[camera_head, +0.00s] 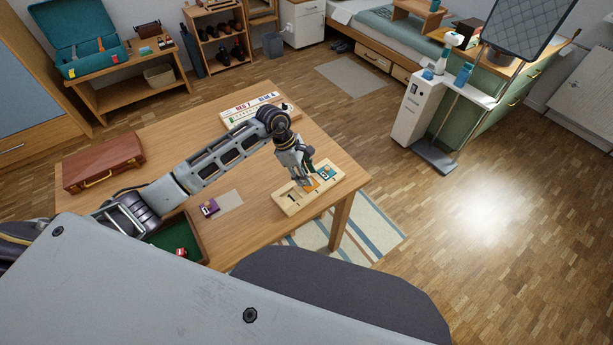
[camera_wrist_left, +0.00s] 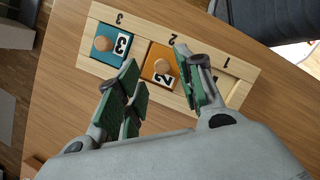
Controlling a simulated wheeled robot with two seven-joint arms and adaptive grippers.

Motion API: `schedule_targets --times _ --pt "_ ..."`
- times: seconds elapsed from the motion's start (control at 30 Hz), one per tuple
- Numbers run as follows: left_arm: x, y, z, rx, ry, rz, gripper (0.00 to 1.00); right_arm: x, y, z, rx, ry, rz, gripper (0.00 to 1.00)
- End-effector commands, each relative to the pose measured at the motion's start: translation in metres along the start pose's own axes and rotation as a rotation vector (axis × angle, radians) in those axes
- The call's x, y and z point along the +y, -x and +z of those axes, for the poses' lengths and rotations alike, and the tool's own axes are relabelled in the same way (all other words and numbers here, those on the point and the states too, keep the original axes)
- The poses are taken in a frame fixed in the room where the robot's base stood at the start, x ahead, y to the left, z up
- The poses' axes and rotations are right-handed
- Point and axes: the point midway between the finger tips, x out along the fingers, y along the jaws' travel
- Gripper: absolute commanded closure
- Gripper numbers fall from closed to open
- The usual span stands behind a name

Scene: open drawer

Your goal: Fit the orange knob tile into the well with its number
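The pale wooden board (camera_head: 291,207) lies near the table's right edge, and in the left wrist view (camera_wrist_left: 136,22) its wells are marked 3, 2 and 1. The orange tile (camera_wrist_left: 151,78), with a round wooden knob and a 2, lies at the well marked 2; whether it sits fully flush I cannot tell. The teal tile (camera_wrist_left: 117,57) with a 3 is in the well marked 3. The well marked 1 is empty. My left gripper (camera_wrist_left: 158,88) is open over the board, its fingers apart and not closed on the orange knob. My right gripper is out of view.
A purple tile (camera_head: 209,208) lies on the table left of the board, beside a pale mat (camera_head: 230,200). An open green-lined drawer (camera_head: 203,248) holds a small red item.

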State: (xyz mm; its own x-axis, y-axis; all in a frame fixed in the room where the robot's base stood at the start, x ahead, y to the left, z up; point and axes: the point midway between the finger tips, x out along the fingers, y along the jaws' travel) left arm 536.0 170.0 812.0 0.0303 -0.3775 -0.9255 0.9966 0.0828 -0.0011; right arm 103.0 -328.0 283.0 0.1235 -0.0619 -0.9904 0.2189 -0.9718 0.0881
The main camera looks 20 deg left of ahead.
Motion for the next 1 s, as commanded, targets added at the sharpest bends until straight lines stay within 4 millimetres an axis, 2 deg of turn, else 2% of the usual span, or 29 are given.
schedule_targets --times 0.6,0.8,1.0 --pt "0.0 0.088 0.0 0.001 -0.001 0.002 0.63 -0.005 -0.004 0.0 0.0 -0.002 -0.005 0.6" --pt "0.0 0.102 0.0 0.001 -0.001 0.0 0.63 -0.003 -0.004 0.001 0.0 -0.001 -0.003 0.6" --pt "-0.001 0.106 0.0 0.0 -0.001 0.0 0.63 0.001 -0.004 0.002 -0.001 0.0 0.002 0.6"
